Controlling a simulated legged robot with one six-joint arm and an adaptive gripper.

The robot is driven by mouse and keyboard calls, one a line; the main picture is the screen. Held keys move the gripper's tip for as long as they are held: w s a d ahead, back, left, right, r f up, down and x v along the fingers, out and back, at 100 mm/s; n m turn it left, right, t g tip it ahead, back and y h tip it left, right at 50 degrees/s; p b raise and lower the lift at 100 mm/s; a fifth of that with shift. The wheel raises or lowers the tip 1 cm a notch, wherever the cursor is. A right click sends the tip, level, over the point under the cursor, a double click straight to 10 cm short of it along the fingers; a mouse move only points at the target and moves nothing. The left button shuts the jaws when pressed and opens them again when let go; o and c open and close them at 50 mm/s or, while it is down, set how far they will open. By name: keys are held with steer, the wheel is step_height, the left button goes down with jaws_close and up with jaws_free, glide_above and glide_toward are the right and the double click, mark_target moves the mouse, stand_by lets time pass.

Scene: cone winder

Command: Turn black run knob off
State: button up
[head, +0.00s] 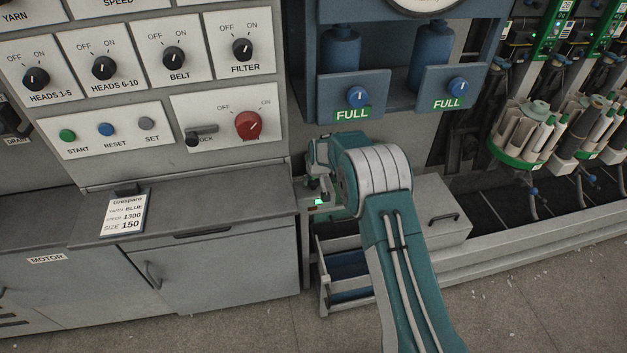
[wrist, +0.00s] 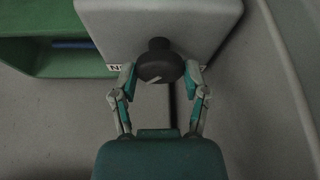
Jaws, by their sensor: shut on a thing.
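A round black knob (wrist: 160,62) stands out from a grey box (wrist: 205,22) in the wrist view. A short white mark shows slanted on its face. My gripper (wrist: 159,75) has one fingertip on each side of the knob and is shut on it. Part of a white label (wrist: 114,68) with a letter N shows left of the knob; the rest of the label is hidden.
A grey panel at left carries several black knobs, a red knob (head: 248,125) and a small lever (head: 200,134). A cabinet top (head: 190,205) with a card (head: 125,213) is left of my arm. An open blue drawer (head: 348,285) is low behind my arm.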

steer(key=n, duration=0.2)
steer(key=n+y, duration=0.1)
steer(key=shift+d+f+n+g, duration=0.1)
steer(key=shift+f+n+g, duration=0.15)
steer(key=shift+n+g, duration=0.15)
steer(key=shift+n+g+y, duration=0.5)
steer(key=shift+n+g, duration=0.1)
steer(key=shift+n, duration=1.3)
steer(key=o, duration=1.1)
steer(key=shift+f, duration=0.15)
steer(key=shift+o, duration=0.2)
steer(key=shift+w+r, duration=0.1)
steer(key=shift+r, duration=0.1)
steer(key=shift+r, duration=0.2)
steer(key=v, duration=0.7)
